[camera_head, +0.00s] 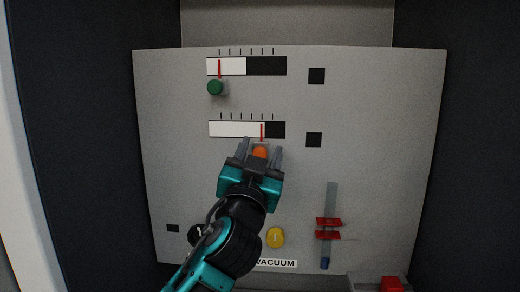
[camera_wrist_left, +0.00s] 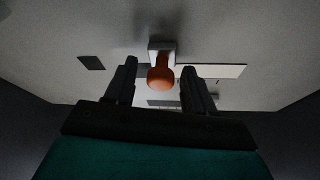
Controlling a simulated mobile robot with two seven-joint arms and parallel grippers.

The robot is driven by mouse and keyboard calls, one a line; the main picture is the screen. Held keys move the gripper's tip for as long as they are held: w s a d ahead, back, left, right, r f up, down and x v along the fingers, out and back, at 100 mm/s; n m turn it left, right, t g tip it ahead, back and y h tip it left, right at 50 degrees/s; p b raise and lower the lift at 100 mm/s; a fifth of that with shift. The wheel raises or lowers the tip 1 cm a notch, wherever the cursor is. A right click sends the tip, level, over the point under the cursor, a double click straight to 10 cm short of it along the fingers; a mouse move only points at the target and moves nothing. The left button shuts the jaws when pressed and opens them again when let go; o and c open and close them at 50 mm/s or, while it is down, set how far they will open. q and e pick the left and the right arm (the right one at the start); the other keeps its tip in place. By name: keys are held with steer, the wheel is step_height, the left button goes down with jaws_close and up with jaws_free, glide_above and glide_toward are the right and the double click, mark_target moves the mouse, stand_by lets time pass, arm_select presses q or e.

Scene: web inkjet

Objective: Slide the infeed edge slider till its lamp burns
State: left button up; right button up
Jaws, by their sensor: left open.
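Two sliders sit on the grey panel, and I can read no infeed edge label. The lower slider has an orange knob (camera_head: 260,151) beneath a white and black scale (camera_head: 232,129). Its red pointer (camera_head: 262,132) is right of the scale's middle. The upper slider has a green knob (camera_head: 216,88), with its red pointer near the scale's left end. The black squares (camera_head: 316,76) and (camera_head: 314,140) beside the scales look unlit. My left gripper (camera_head: 260,150) is open, its fingers on either side of the orange knob. The wrist view shows the orange knob (camera_wrist_left: 161,78) between the fingers. My right gripper is not seen.
A yellow knob (camera_head: 275,237) sits below the gripper, above a VACUUM label (camera_head: 276,263). A vertical rail with a red slide piece (camera_head: 328,222) is at the lower right. Dark walls (camera_head: 70,130) flank the panel.

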arm_select(q)
steer(key=shift+w, duration=0.2)
jaws_close()
stand_by(0.5)
steer(key=shift+d, duration=0.1)
